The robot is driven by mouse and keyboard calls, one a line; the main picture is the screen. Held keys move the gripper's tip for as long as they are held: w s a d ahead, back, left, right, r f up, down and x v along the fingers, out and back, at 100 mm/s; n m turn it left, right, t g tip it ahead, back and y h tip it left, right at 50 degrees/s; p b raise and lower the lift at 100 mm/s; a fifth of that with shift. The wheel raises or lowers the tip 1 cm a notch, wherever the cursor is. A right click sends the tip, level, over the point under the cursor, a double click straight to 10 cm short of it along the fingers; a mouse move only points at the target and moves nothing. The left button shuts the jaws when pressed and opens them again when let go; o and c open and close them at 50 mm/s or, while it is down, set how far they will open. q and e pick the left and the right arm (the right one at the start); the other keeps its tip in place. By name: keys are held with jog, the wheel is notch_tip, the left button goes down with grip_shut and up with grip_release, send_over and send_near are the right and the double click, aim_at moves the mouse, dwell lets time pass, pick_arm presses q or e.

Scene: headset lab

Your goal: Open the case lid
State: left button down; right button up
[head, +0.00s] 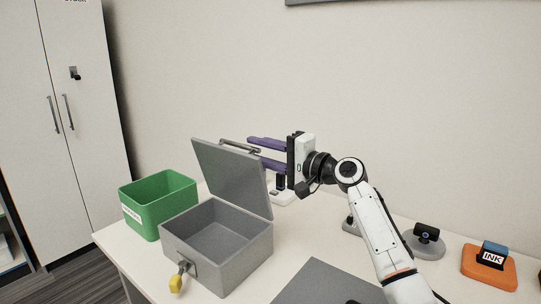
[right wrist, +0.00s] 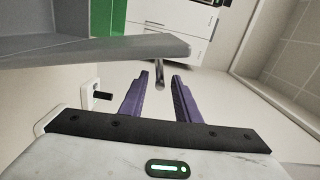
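The grey case (head: 200,262) stands on the table with its inside showing empty. Its lid (head: 235,178) is raised, standing steeply up from the back right edge, with a metal handle (head: 240,146) at its top edge. My right gripper (head: 250,149) has its purple fingers apart by the lid's upper right, near the handle. In the right wrist view the lid (right wrist: 90,48) fills the upper left, and the handle (right wrist: 160,73) shows near the gap between the fingertips. Nothing is held. A yellow tag or lock (head: 176,283) hangs at the case front. My left gripper is not in view.
A green labelled bin (head: 157,205) stands left of the case. A white-based holder (head: 284,197) is behind the lid. A dark mat (head: 325,284) lies at right front. A grey round stand (head: 425,243) and an orange INK holder (head: 489,268) are farther right.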

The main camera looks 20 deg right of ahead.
jog(key=v, duration=0.4)
dwell(0.3)
